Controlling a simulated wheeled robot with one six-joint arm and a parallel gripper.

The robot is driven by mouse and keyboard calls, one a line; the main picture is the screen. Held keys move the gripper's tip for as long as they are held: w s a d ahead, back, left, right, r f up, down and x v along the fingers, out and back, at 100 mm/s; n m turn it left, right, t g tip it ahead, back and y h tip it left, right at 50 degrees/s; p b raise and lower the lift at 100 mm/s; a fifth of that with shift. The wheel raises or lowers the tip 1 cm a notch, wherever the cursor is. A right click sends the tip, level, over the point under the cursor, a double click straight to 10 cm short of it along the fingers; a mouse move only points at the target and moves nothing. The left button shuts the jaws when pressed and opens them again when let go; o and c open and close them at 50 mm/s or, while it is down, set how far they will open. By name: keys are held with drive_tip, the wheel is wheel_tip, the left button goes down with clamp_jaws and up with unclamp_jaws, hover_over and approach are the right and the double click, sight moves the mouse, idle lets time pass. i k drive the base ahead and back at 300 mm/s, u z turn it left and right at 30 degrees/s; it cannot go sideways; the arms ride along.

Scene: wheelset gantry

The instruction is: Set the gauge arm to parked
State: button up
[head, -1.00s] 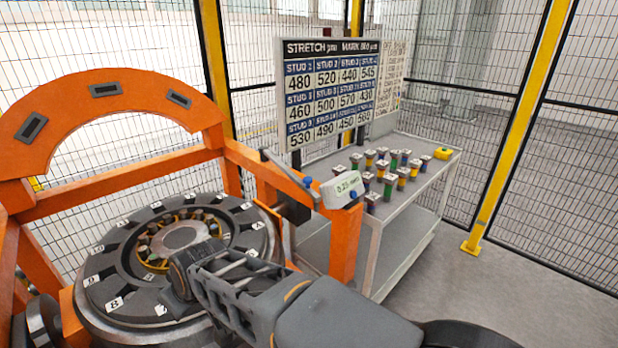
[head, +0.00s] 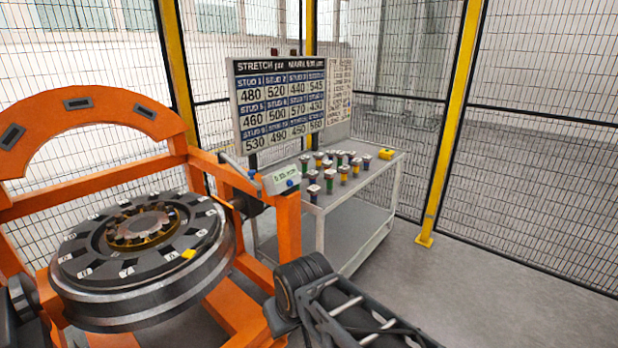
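The gauge arm appears to be the slim grey bar (head: 237,167) at the top of the orange frame's right post. It sits beside a pale gauge box (head: 281,180) with a small display and a blue knob. The bar slopes from upper left down toward the box and lies off the wheel's face. The dark wheel (head: 140,290) lies in front of the orange arch, with numbered tabs around its ring. My gripper (head: 284,302) is at the bottom centre, right of the wheel and below the gauge, apart from both. Its fingers are not clearly shown.
The orange frame (head: 288,225) stands between my arm and the gauge. A grey cart (head: 362,212) with several coloured studs and a yellow block (head: 386,154) stands behind, under a stretch board (head: 280,107). Mesh fencing with yellow posts (head: 452,120) closes the back. Floor at right is clear.

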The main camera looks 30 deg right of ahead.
sight(222, 157)
drive_tip(key=z, duration=0.75)
drive_tip(key=i, duration=1.1)
drive_tip(key=u, duration=0.55)
